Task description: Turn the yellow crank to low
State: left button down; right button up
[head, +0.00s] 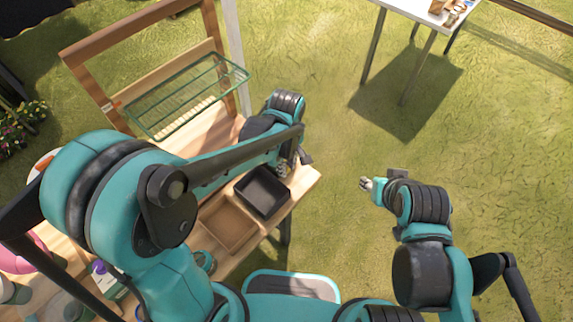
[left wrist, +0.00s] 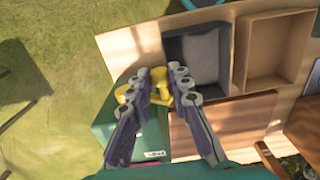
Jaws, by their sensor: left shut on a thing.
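The yellow crank (left wrist: 159,97) shows in the left wrist view, on a green box (left wrist: 108,128) at the table's edge. Part of the crank lies between my left gripper's fingers and part shows left of them. My left gripper (left wrist: 161,78) is shut on the crank, its fingers on either side of it. In the head view my left gripper (head: 291,165) is at the table's far right end, where my arm hides most of the box and crank. My right gripper (head: 367,184) is over the grass, away from the table; its finger opening is too small to tell.
A black tray (head: 262,192) and a brown wooden tray (head: 229,222) sit on the wooden table (head: 300,187) beside the box. A green wire rack (head: 187,97) stands behind. A white table (head: 424,12) is far off; grass between is clear.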

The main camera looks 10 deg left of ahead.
pick_arm(q)
jog(key=shift+s+f, duration=0.1)
jog(key=shift+s+a+f+t+h+b, duration=0.35)
jog(key=shift+f+t+h, duration=0.15)
jog(key=shift+t, duration=0.2)
jog(key=shift+s+a+f+t+h+b, duration=0.1)
jog(key=shift+s+f+t+h+b, duration=0.05)
jog(key=shift+f+t+h+b, duration=0.55)
jog(key=shift+s+a+f+t+h+b, duration=0.1)
jog(key=shift+s+f+t+h+b, duration=0.2)
jog(key=shift+f+t+b, duration=0.4)
jog(key=shift+s+a+f+t+h+b, duration=0.1)
jog(key=shift+f+t+h+b, duration=0.35)
jog(key=shift+t+h+b, duration=0.35)
jog(key=shift+w, duration=0.1)
jog(key=c, duration=1.4)
grip_release()
